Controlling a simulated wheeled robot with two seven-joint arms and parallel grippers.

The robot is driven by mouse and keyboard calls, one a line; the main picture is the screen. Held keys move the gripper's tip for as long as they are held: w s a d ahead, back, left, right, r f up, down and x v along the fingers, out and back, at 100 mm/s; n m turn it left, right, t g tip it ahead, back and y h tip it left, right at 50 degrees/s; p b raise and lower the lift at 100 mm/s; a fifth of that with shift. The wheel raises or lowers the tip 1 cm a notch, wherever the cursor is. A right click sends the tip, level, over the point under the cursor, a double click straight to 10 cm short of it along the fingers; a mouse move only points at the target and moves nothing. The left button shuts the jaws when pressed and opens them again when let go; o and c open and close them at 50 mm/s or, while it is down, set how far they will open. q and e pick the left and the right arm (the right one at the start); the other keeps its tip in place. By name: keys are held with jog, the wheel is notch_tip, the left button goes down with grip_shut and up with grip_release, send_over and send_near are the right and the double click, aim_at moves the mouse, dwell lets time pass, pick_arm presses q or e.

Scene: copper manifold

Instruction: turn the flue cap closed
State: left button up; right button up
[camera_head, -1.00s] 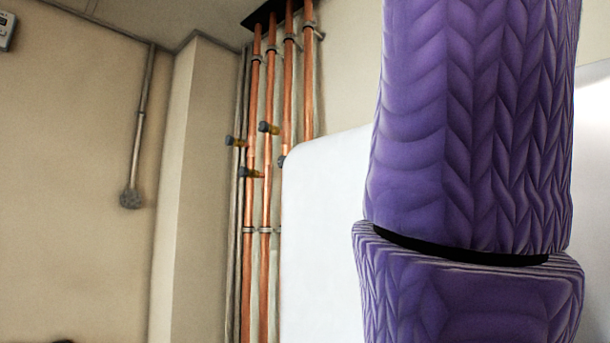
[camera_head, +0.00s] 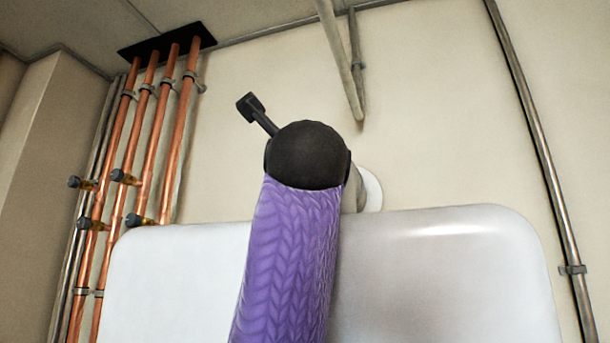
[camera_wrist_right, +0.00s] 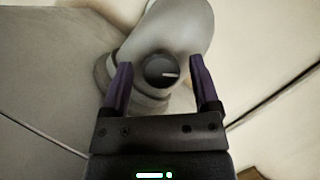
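In the right wrist view, the flue cap (camera_wrist_right: 162,70) is a dark round knob with a short pale mark pointing to the right. It sits on a grey bent flue pipe (camera_wrist_right: 180,28). My right gripper (camera_wrist_right: 160,78) is open, its two purple fingers apart to the left and right of the cap. I see no finger touching it. In the head view, my purple arm with its dark rounded end hides the cap and most of the flue; a bit of the flue's pale wall collar (camera_head: 371,188) shows at its right. My left gripper is not in view.
A white boiler casing (camera_head: 440,270) fills the lower middle of the head view. Copper pipes (camera_head: 143,150) with several small valves run down the wall at left. A grey conduit (camera_head: 540,150) runs down at right. The wall between is mostly bare.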

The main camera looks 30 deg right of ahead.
jog(key=shift+d, duration=0.1)
grip_shut()
jog(key=shift+n, duration=0.3)
jog(key=n+y, duration=0.1)
jog(key=n, duration=0.2)
jog(key=n+y, duration=0.1)
jog(key=n, duration=0.2)
jog(key=shift+r+g, duration=0.1)
jog(key=shift+g, duration=0.3)
jog(key=n, duration=0.2)
jog(key=n+g+y, duration=0.1)
jog(key=n, duration=0.1)
jog(key=shift+n+y, duration=0.3)
jog(key=shift+g, duration=0.3)
jog(key=shift+o, duration=0.8)
grip_release()
jog(key=shift+s, duration=0.1)
